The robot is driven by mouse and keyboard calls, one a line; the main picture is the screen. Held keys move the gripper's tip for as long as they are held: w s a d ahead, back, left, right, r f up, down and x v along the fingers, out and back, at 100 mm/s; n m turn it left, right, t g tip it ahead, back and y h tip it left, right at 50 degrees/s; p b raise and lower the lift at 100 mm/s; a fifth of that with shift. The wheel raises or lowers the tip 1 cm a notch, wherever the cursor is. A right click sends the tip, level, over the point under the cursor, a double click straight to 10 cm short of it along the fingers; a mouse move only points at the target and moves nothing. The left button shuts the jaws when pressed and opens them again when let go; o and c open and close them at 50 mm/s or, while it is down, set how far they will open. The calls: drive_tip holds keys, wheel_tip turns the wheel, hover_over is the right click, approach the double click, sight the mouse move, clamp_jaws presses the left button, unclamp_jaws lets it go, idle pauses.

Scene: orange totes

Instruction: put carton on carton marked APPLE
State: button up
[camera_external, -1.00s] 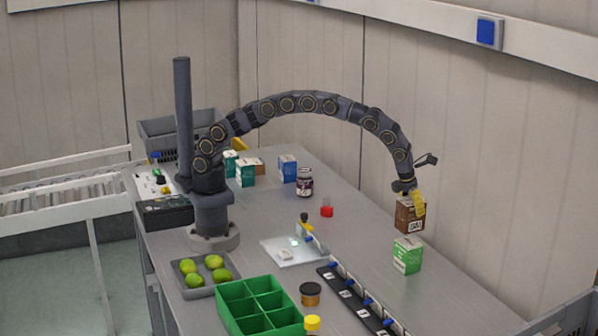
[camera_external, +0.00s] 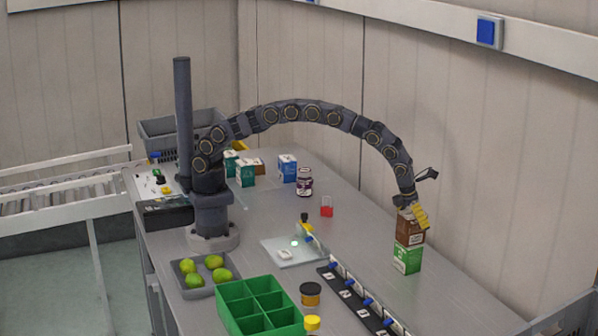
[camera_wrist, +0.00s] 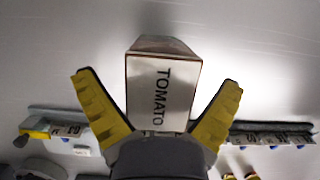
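A brown carton (camera_external: 410,231) sits on top of a green and white carton (camera_external: 407,259), upright and roughly in line with it. In the wrist view the top of the upper carton (camera_wrist: 162,92) reads TOMATO. The green carton's marking is too small to read, and it is hidden beneath the upper carton in the wrist view. My gripper (camera_external: 412,214) is at the top of the brown carton. In the wrist view its yellow fingers (camera_wrist: 160,92) are spread on either side of the carton, with a gap on both sides.
A black strip with labelled slots (camera_external: 357,301) runs in front and to the left of the stack. A green divided bin (camera_external: 231,308), a tray of green fruit (camera_external: 202,290) and a dark-lidded jar (camera_external: 310,293) stand further left. The table right of the stack is clear.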

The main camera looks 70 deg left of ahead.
drive_tip(key=shift+r, duration=0.1)
drive_tip(key=v, duration=1.2)
drive_tip(key=shift+a+r, duration=0.2)
drive_tip(key=shift+a, duration=0.15)
drive_tip(key=s+a+r+n+g, duration=0.1)
drive_tip(key=s+a+r+n, duration=0.15)
drive_tip(key=a+n, duration=0.45)
drive_tip(key=s+a+r+n+g+y, duration=0.1)
drive_tip(key=s+a+r+n, duration=0.2)
drive_tip(key=a, duration=0.6)
drive_tip(key=s+a+r+n, duration=0.1)
drive_tip(key=s+a+n, duration=0.1)
drive_tip(key=a+n, duration=0.55)
drive_tip(key=s+a+n+g, duration=0.1)
drive_tip(key=s+a+n, duration=0.3)
drive_tip(key=s+n, duration=0.2)
drive_tip(key=s+a+f+n+g, duration=0.1)
drive_tip(key=s+a+n, duration=0.3)
drive_tip(key=s, duration=0.6)
drive_tip(key=s+a+n+h, duration=0.1)
drive_tip(key=s+a+n, duration=0.3)
drive_tip(key=s+n, duration=0.4)
drive_tip(key=shift+a+f+g, duration=0.3)
drive_tip(key=shift+f+g, duration=0.05)
drive_tip(key=shift+g, duration=0.05)
